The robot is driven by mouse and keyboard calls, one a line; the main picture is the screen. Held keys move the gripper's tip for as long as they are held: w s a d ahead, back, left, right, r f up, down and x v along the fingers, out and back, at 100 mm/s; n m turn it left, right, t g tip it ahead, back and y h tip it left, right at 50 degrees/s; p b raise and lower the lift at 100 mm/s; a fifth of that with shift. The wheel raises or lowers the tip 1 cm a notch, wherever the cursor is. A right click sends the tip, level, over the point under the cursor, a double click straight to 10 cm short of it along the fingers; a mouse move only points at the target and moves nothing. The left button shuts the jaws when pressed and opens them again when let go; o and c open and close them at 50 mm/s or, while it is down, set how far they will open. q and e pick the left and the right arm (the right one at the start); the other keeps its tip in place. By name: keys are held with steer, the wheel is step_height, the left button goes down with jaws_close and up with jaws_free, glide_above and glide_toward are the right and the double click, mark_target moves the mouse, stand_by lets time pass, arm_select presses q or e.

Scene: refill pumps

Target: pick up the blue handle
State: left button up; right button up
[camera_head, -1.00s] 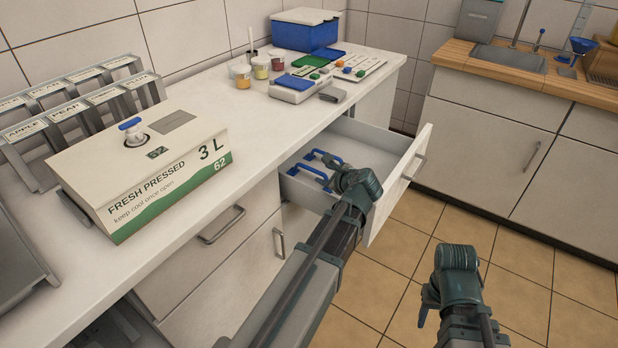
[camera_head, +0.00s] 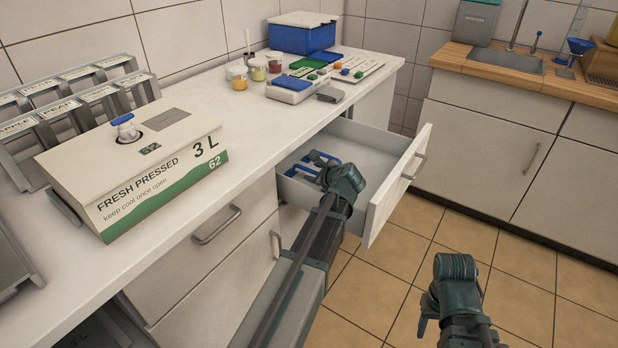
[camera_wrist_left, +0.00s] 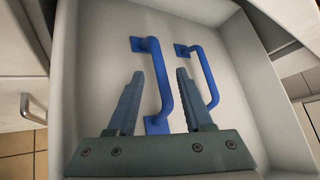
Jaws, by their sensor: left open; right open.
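Two blue handles lie on the floor of the open drawer. In the left wrist view one blue handle (camera_wrist_left: 163,85) shows between my left gripper's two fingers, and the other blue handle (camera_wrist_left: 210,75) lies to the right, outside them. My left gripper (camera_wrist_left: 160,74) is open, with its fingers pointing down into the drawer; whether they touch the handle I cannot tell. In the head view the left gripper (camera_head: 323,168) is over the handles and partly hides them; one handle (camera_head: 303,172) shows beside it. My right gripper (camera_head: 427,312) is open and empty in front of the cabinets.
The drawer (camera_head: 388,210) is pulled out, and its walls surround the handles. On the counter stand a juice box (camera_head: 135,170) with a pump, small jars (camera_head: 258,70), a blue bin (camera_head: 305,37) and a grey device (camera_head: 297,91). Open floor lies to the right.

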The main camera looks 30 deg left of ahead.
mark_target(310, 171)
arm_select(q)
steer(key=b+x, duration=0.2)
steer(key=x, duration=0.2)
steer(key=shift+w+a+f, duration=0.2)
steer(key=shift+a+f, duration=0.05)
steer(key=shift+r, duration=0.1)
jaws_close()
